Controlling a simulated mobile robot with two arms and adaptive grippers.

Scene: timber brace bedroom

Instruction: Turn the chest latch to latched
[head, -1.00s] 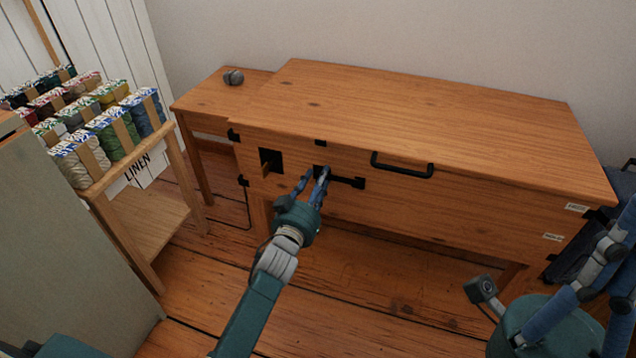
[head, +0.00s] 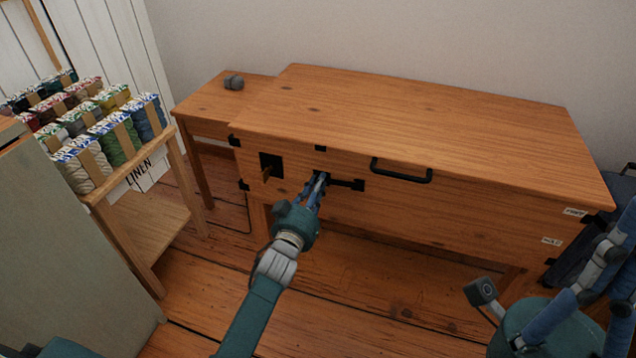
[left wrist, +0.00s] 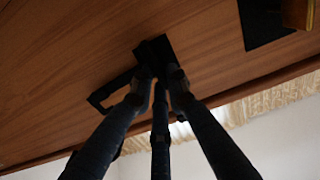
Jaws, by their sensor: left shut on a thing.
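The wooden chest (head: 440,205) stands against the wall. Its front bears a black latch (head: 345,183), whose bar runs sideways to the right from my left gripper, ending in a small plate. My left gripper (head: 320,177) has its blue fingers closed on the latch's left end, which they partly hide. In the left wrist view, the three fingers (left wrist: 158,75) converge on a black plate, and the latch bar (left wrist: 115,88) runs off to the left.
A dark square recess (head: 271,160) with a wooden piece lies left of the latch. A black handle (head: 402,170) is to the right. A side table (head: 205,105) bears a small grey object (head: 234,82). A yarn rack (head: 150,215) stands left. Floor before the chest is clear.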

